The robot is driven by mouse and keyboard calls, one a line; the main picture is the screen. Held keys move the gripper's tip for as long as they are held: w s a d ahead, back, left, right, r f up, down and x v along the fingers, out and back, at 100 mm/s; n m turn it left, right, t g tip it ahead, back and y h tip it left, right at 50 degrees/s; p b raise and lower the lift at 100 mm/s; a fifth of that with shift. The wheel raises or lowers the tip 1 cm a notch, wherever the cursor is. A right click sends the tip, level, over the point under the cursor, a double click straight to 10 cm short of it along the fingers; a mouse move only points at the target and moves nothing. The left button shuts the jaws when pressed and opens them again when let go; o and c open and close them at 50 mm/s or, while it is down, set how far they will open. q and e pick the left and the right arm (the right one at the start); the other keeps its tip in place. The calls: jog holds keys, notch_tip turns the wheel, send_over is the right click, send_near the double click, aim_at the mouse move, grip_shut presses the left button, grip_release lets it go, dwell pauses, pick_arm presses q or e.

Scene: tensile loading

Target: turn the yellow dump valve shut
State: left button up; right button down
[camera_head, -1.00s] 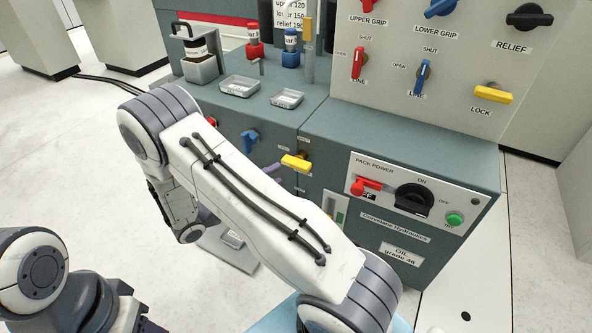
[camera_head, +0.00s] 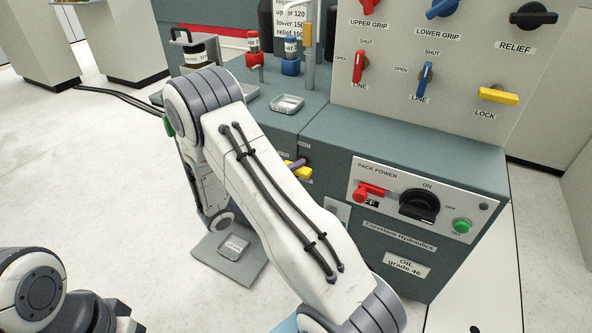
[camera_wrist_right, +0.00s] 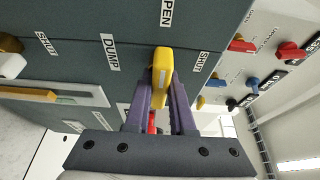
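The yellow dump valve handle (camera_wrist_right: 162,72) stands between the two purple fingers of my right gripper (camera_wrist_right: 163,88) in the right wrist view, with a finger close against each side. The fingers look closed on it. The DUMP label (camera_wrist_right: 109,52) is to its left, the OPEN label (camera_wrist_right: 167,13) above it and a SHUT label (camera_wrist_right: 202,61) to its right. In the head view the yellow handle (camera_head: 301,172) shows just beyond my right arm, with a purple finger (camera_head: 296,163) at it; my arm hides most of the valve. My left gripper is out of view.
The pack power panel (camera_head: 480,205) with a red handle, black knob and green button is right of the valve. Above it stands a panel (camera_head: 480,75) with several coloured valves. A drain tray (camera_head: 233,247) lies on the floor. Small trays (camera_head: 287,104) and bottles stand on the bench.

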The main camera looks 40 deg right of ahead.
jog(key=shift+r+m+p, duration=0.2)
jog(key=shift+m+p, duration=0.1)
jog(key=shift+p, duration=0.5)
jog(key=m+y+p, duration=0.1)
jog(key=m+p, duration=0.1)
jog(key=p, duration=0.2)
jog(key=m+y+p, duration=0.1)
jog(key=m+p, duration=0.1)
jog(key=p, duration=0.2)
jog(key=shift+r+m+t, duration=0.1)
jog(key=shift+m+t, duration=0.2)
jog(key=shift+t, duration=0.1)
jog(key=shift+m+t+y+p, duration=0.4)
jog(key=shift+m+y+p, duration=0.2)
jog(key=shift+m+p, duration=0.45)
jog(key=shift+f+m+t+y+p, duration=0.25)
jog(key=shift+m+t+y+p, duration=0.2)
jog(key=shift+m, duration=0.5)
jog(key=shift+m+t+y, duration=0.25)
jog(key=shift+m+t, duration=0.1)
jog(key=shift+m, duration=0.25)
jog(key=shift+f+m+t+b, duration=0.15)
jog(key=shift+m+t+b, duration=0.3)
jog(key=shift+m, duration=0.35)
jog(key=shift+m+t+y+b, duration=0.3)
jog(key=shift+m+t+y, duration=0.2)
jog(key=shift+m, duration=0.1)
